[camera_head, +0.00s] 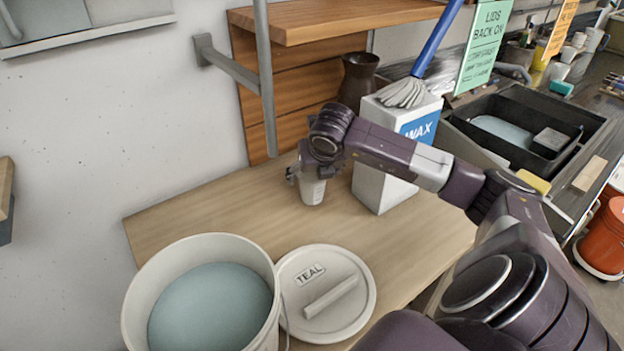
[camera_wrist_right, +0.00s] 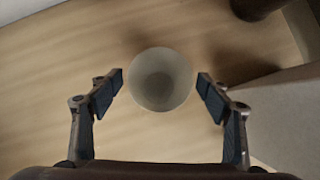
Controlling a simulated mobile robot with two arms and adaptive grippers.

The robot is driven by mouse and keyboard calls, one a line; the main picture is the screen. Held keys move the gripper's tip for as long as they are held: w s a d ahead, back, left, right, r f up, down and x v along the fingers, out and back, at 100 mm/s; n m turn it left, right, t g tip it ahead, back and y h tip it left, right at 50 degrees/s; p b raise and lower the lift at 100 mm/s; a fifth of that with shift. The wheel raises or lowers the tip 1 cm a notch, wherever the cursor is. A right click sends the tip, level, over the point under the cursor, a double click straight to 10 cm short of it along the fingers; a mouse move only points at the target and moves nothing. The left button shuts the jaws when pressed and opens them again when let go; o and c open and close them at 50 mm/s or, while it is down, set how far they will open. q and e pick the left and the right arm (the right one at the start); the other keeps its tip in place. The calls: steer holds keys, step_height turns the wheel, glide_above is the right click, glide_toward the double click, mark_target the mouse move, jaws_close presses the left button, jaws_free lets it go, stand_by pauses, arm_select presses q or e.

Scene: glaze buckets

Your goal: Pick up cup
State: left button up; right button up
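The cup (camera_head: 312,192) is small, pale and upright on the wooden table, with faint marks on its side. In the right wrist view I look down into the round mouth of the cup (camera_wrist_right: 161,80). My right gripper (camera_head: 308,174) is over the cup in the head view and hides its upper part. In the wrist view the right gripper (camera_wrist_right: 161,82) is open, with one finger on each side of the cup and a narrow gap visible on both sides. My left gripper is not in view.
A white WAX box (camera_head: 375,180) stands close to the right of the cup. A dark vase (camera_head: 358,78) is behind. A bucket of teal glaze (camera_head: 140,305) and its TEAL lid (camera_head: 355,285) are in front. The table (camera_head: 190,210) left of the cup is clear.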

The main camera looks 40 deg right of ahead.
steer(key=c, duration=0.9)
